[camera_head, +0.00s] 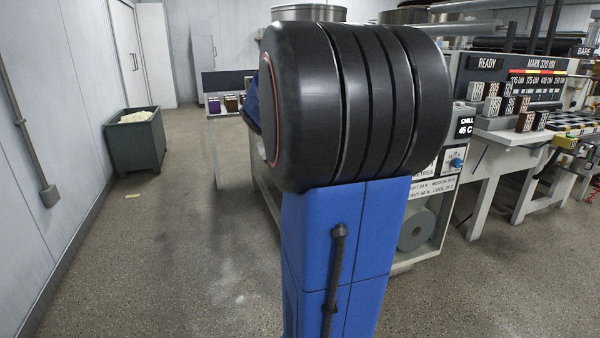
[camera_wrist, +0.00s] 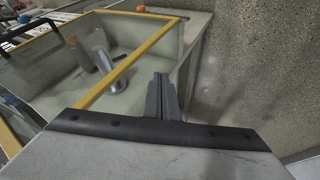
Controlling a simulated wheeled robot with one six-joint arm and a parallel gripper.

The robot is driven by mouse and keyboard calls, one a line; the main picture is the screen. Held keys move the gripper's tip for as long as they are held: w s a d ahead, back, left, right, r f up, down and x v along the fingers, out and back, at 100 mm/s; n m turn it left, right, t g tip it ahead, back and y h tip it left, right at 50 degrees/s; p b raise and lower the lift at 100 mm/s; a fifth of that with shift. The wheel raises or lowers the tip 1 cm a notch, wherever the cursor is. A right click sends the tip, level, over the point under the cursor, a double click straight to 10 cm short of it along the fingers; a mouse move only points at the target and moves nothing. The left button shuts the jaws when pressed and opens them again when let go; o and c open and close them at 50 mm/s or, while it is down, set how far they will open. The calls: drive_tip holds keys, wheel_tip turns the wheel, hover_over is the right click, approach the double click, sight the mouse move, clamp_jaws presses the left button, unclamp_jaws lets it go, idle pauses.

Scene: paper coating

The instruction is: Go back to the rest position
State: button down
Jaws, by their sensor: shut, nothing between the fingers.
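My gripper (camera_wrist: 162,84) shows in the wrist view, its grey fingers together and empty. It is beside a yellow-edged enclosure (camera_wrist: 128,65) that has clear or pale walls. A shiny metal cylinder (camera_wrist: 105,68) stands inside that enclosure, to the left of the fingers. The fingers appear apart from both, over the speckled floor side. In the head view my own blue and black arm fills the middle and hides much of the machine behind it; my gripper is not visible there.
A machine bench (camera_head: 505,150) with label blocks and a READY panel stands at right. A grey-green bin (camera_head: 135,145) with pale scraps is at back left by the wall. A small orange object (camera_wrist: 140,8) sits on the far edge in the wrist view.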

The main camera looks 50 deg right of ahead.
drive_tip(key=v, duration=0.7)
drive_tip(key=shift+a, duration=0.2)
drive_tip(key=s+a+f+n+t+y, duration=0.1)
drive_tip(key=s+a+f, duration=0.3)
drive_tip(key=a, duration=0.8)
drive_tip(key=s+a+f+n+t+y, duration=0.1)
drive_tip(key=s+a+f+n+y, duration=0.3)
drive_tip(key=a, duration=0.9)
drive_tip(key=s+a+f+n+t+y, duration=0.2)
drive_tip(key=s+a+f, duration=0.3)
drive_tip(key=a, duration=0.7)
wheel_tip(320, 180, down, 3)
drive_tip(key=shift+r+n, duration=0.15)
drive_tip(key=shift+n, duration=0.35)
drive_tip(key=shift+a, duration=0.15)
